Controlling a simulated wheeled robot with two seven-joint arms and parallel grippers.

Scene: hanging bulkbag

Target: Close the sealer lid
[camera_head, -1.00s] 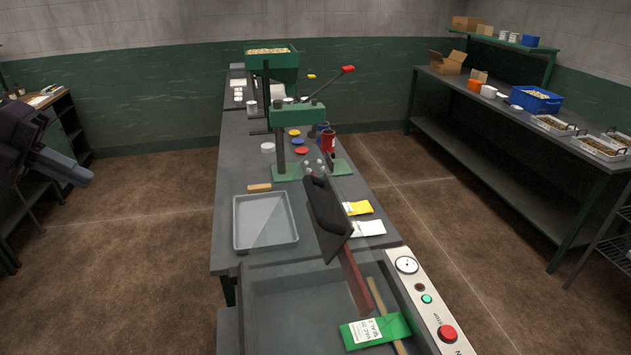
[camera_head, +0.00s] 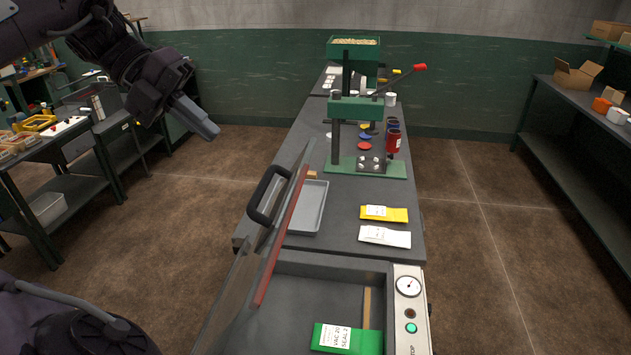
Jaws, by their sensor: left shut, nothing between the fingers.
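The sealer (camera_head: 408,268) stands at the near end of the bench, its chamber open to view. Its lid (camera_head: 286,232) is raised and steeply tilted, a see-through panel with a red strip along it. A black loop handle (camera_head: 264,195) is on the lid's left side. A green pouch with a white label (camera_head: 348,338) lies in the chamber, beside a tan bar (camera_head: 367,308). My left gripper (camera_head: 213,131) is shut and empty, in the air left of the lid and clear of the handle. My right gripper is not in view.
A grey tray (camera_head: 310,207) lies behind the lid, partly hidden by it. Yellow (camera_head: 384,213) and white (camera_head: 385,236) pouches lie right of it. A green press (camera_head: 368,108) stands farther back. Floor (camera_head: 180,235) is clear between the bench and the left table (camera_head: 72,140).

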